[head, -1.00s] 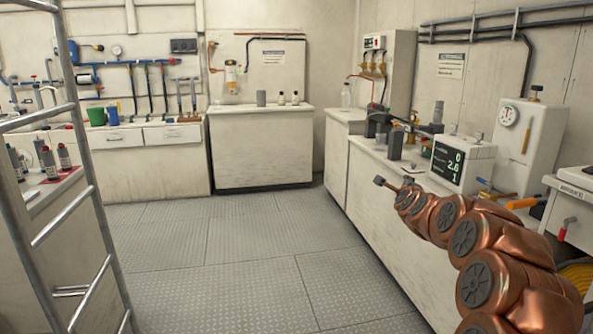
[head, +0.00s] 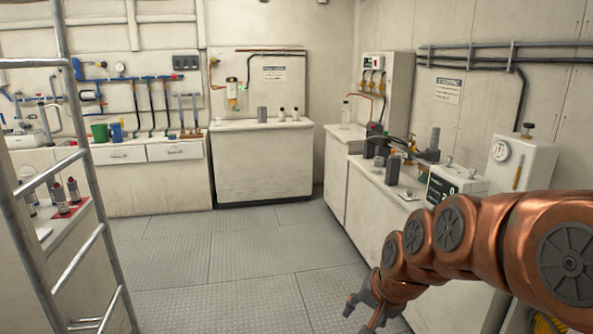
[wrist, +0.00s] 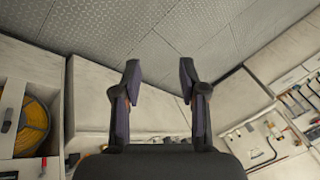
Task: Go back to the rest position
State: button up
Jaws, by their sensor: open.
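My gripper (head: 367,315) is at the bottom of the head view, in front of the right-hand counter and low over the floor. In the wrist view, my gripper (wrist: 158,82) has its two dark fingers spread apart with nothing between them. Beyond the fingers are a pale cabinet face and the grey floor plates (wrist: 180,35). My copper arm covers part of the right counter in the head view.
The right counter (head: 385,205) holds a display unit (head: 455,185) and dark fittings. A metal ladder (head: 85,180) stands at left. A back cabinet (head: 262,165) and a drawer bench (head: 150,185) line the walls. A yellow hose coil (wrist: 32,125) shows in the wrist view. The middle floor is clear.

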jog(key=s+d+r+n+g+h+p, duration=0.1)
jog(key=s+d+n+g+p, duration=0.1)
jog(key=s, duration=1.1)
jog(key=s+d+r+n+g+h+p, duration=0.1)
jog(key=s+d+r+n+g+p, duration=0.1)
jog(key=s, duration=1.1)
jog(key=shift+s+d+n+g+p, duration=0.3)
jog(key=shift+d+n+g+p, duration=0.45)
jog(key=shift+g+p, duration=0.4)
